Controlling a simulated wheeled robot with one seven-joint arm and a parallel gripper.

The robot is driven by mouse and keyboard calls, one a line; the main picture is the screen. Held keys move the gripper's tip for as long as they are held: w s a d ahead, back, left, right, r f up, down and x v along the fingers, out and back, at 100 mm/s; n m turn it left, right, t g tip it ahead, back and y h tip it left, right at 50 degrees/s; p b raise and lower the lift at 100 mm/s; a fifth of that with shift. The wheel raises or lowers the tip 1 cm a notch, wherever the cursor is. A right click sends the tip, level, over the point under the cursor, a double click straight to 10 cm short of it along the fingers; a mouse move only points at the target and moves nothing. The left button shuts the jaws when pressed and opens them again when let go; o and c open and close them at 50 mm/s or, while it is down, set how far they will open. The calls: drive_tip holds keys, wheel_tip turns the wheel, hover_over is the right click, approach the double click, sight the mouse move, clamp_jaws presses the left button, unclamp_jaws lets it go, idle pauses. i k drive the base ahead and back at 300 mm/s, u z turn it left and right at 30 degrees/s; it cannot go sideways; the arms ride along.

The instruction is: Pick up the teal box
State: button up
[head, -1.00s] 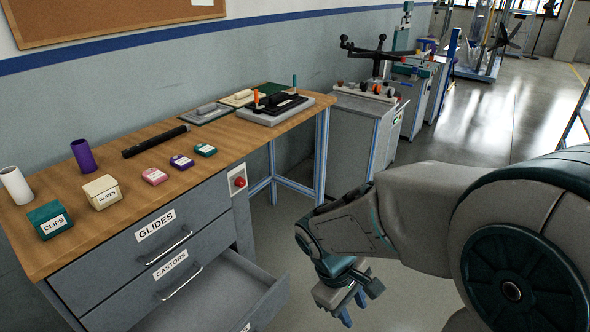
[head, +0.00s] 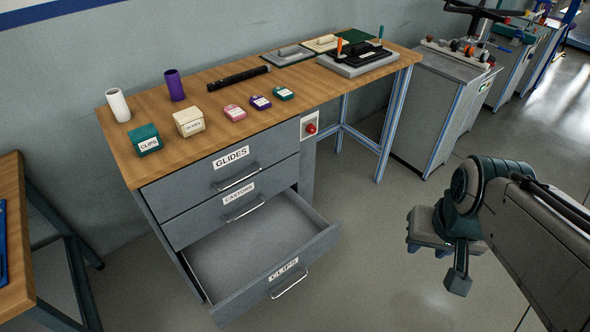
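A teal box (head: 146,140) labelled CLIPS sits on the wooden bench top, near its front left corner. A much smaller teal container (head: 283,93) with a label lies further right on the same bench. My gripper (head: 453,264) hangs over the floor at the right, well apart from both and from the bench. Its fingers point down and are partly hidden by its own body, so I cannot tell whether they are open or shut. I see nothing held in it.
Next to the teal box are a cream GLIDES box (head: 189,122), a white cylinder (head: 118,105) and a purple cylinder (head: 174,85). The CLIPS drawer (head: 262,250) stands pulled out below the bench. Another table (head: 12,240) is at far left. Floor between drawer and gripper is clear.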

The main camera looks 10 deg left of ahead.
sight(146, 139)
drive_tip(key=u, duration=1.3)
